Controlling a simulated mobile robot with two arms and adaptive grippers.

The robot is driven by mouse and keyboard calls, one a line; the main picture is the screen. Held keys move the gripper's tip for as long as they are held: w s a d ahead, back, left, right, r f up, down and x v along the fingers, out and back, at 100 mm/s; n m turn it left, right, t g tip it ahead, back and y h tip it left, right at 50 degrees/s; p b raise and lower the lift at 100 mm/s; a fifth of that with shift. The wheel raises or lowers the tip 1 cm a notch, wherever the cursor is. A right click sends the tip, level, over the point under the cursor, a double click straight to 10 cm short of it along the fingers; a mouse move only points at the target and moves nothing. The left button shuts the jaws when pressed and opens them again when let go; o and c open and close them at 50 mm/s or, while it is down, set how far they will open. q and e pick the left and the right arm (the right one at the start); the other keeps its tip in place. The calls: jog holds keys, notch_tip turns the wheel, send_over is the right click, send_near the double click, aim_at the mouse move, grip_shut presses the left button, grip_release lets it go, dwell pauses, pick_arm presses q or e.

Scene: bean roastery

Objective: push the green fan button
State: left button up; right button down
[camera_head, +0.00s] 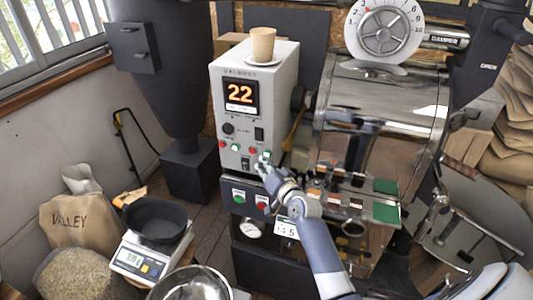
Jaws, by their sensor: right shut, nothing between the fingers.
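The control panel (234,118) is a light grey box with an orange "22" display (240,93). A row of small red and green buttons runs across its lower front, with a green button (235,147) left of centre and another green button (266,154) near the right edge. A lower dark box has a larger green button (238,196) and a red button (262,202). The labels are too small to tell which is the fan button. My right gripper (262,165) is shut and empty, its tips just below the right-hand green button. Contact cannot be told. My left gripper is not in view.
A beige cup (263,44) on a saucer stands on the panel box. The metal roaster drum (375,105) is to the right.

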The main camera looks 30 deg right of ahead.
jog(key=shift+s+a, duration=0.1)
jog(key=shift+a, duration=0.05)
jog(key=s+a+p, duration=0.2)
jog(key=s+a, duration=0.1)
jog(key=shift+s+a+p, duration=0.15)
jog(key=shift+a+p, duration=0.2)
jog(key=shift+a, duration=0.05)
dwell(0.3)
dwell(0.6)
